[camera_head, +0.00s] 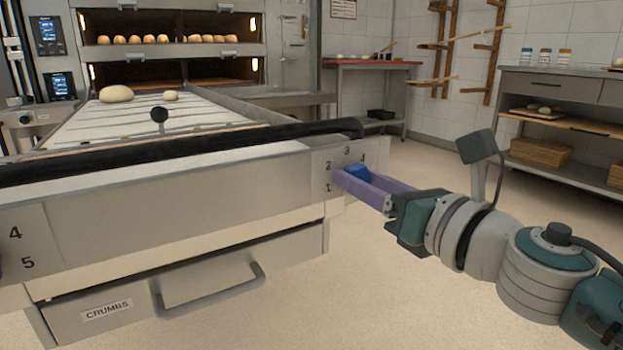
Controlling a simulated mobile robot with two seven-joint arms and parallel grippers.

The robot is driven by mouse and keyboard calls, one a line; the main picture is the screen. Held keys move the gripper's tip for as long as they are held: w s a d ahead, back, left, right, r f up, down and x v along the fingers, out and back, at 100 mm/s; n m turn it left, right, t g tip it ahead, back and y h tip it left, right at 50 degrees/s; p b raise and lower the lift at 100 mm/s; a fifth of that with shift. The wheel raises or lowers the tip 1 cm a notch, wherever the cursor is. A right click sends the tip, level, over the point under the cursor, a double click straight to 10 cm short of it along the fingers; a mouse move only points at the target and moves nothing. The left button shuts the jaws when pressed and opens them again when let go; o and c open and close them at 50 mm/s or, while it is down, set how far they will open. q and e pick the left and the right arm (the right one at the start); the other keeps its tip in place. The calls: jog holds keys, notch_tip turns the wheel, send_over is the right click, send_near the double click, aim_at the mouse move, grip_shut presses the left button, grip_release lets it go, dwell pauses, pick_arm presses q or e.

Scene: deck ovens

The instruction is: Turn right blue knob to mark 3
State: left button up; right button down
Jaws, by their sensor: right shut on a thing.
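The right blue knob (356,172) sits on the numbered plate (322,158) at the right end of the loader's front panel. The marks 1, 2, 3 and 4 show around it. My right gripper (362,180) has its purple fingers shut on the knob, reaching in from the right. The fingers hide much of the knob and any pointer, so I cannot tell which mark it points at. Only a sliver of another blue part shows at the far left edge, by a plate (28,247) with marks 4 and 5. My left gripper is not in view.
A black bar (180,150) runs along the loader's top edge. A drawer labelled CRUMBS (190,292), with a handle, is below the panel. Dough pieces (117,94) lie on the loader before the deck ovens. Open floor (400,260) surrounds my right arm.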

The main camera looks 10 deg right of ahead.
jog(key=shift+m, duration=0.3)
jog(key=m+p, duration=0.5)
jog(key=m, duration=1.7)
jog(key=shift+a+r+p, duration=0.1)
jog(key=shift+a+p, duration=0.05)
jog(key=shift+p, duration=0.2)
jog(key=shift+m, duration=0.4)
jog(key=shift+c, duration=2)
grip_release()
jog(key=shift+s, duration=0.15)
